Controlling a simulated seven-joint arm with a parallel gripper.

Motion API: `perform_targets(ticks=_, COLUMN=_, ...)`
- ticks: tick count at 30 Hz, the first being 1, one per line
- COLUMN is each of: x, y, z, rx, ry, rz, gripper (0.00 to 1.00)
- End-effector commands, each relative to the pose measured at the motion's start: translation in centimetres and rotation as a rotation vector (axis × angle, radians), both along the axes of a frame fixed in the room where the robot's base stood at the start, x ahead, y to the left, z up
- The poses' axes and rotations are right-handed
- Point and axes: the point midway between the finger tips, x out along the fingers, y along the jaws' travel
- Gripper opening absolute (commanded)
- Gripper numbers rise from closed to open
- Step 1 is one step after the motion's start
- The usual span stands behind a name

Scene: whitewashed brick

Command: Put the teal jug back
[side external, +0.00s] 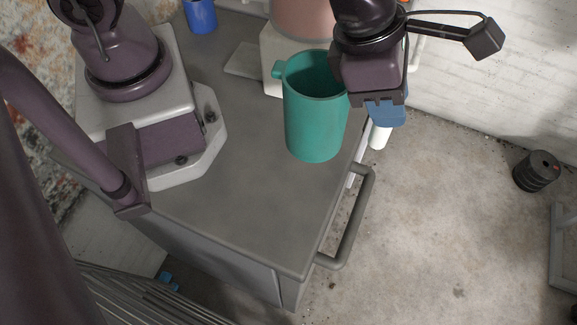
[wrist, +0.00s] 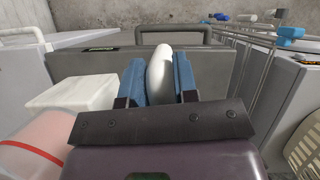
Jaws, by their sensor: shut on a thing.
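The teal jug (side external: 314,125) stands upright on the grey cart top (side external: 235,190) in the side view, with its open mouth up and a small handle on its upper left. My gripper (side external: 385,112) is at the jug's right, above the cart's right edge, and overlaps the jug's rim in the picture. Its blue fingers (wrist: 160,82) are shut on a white rounded object (wrist: 159,72), whose lower end (side external: 379,137) hangs below them in the side view. The jug is not between the fingers, and I cannot make it out in the wrist view.
A pink container (side external: 302,18) and a white block (side external: 278,50) stand behind the jug. A blue cup (side external: 200,15) is at the back. The cart's front top is clear; a handle bar (side external: 352,225) sticks out on its right. A black weight (side external: 537,172) is on the floor.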

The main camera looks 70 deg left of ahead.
Motion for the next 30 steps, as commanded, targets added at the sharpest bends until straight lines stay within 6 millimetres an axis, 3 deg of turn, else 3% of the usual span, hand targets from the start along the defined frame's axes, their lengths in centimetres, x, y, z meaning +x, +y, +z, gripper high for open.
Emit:
perform_targets(ticks=3, x=-2.0, y=-0.4, z=-2.0, rx=0.007, ry=0.011, rz=-0.065, gripper=0.0)
perform_targets(ticks=10, x=-3.9, y=-0.6, z=-3.8, rx=0.012, ry=0.015, rz=-0.131, gripper=0.0)
perform_targets(ticks=30, x=-4.3, y=-0.6, z=-8.4, rx=0.012, ry=0.024, rz=-0.139, gripper=0.0)
